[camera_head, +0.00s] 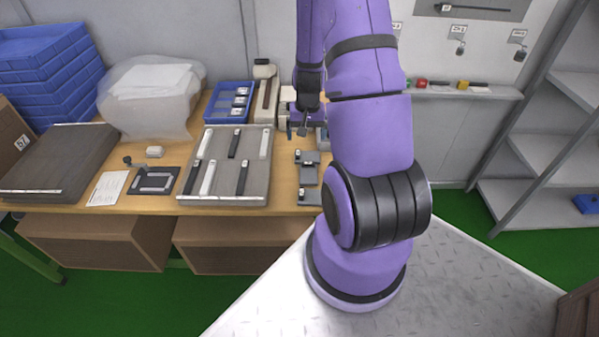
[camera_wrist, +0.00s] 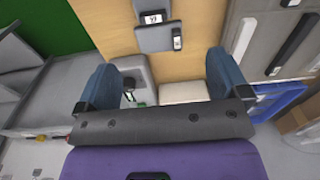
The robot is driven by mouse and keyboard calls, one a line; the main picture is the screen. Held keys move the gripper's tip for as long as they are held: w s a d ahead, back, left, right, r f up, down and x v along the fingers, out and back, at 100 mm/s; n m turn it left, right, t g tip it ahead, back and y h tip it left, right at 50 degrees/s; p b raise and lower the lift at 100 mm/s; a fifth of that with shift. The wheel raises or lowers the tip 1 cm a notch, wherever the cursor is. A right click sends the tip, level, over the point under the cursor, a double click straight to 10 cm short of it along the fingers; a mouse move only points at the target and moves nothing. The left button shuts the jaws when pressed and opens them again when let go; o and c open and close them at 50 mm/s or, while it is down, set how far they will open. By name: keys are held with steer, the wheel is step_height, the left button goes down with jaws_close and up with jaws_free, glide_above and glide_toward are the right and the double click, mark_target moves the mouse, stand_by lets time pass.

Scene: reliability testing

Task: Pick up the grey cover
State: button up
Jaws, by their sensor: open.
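My gripper (camera_head: 304,131) is over the back of the wooden table, pointing down. In the wrist view its two blue fingers (camera_wrist: 164,80) are spread apart with nothing held between them. Small grey pieces (camera_head: 308,158) with white labels lie on the table just in front of the gripper. They also show in the wrist view (camera_wrist: 168,38), beyond the fingertips. A larger dark grey flat case (camera_head: 62,160) lies at the table's left end. I cannot tell for certain which of these is the grey cover. A beige block (camera_wrist: 185,92) shows low between the fingers, partly hidden by my gripper.
A grey tray (camera_head: 252,190) with black and white bars lies left of my gripper. A blue bin (camera_head: 229,103) stands behind it. A bagged bundle (camera_head: 150,98) and stacked blue crates (camera_head: 45,68) are farther left. Shelves (camera_head: 550,125) stand right.

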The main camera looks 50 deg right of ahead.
mark_target(308, 164)
steer(key=shift+s+d+f, duration=0.1)
steer(key=shift+d+f, duration=0.05)
steer(key=shift+f, duration=2.15)
steer(key=shift+s+d+f, duration=0.1)
steer(key=shift+d+f, duration=0.05)
steer(key=shift+f, duration=2.1)
steer(key=shift+d+f, duration=0.15)
steer(key=shift+f, duration=2.15)
steer(key=c, duration=1.1)
steer(key=shift+r, duration=0.2)
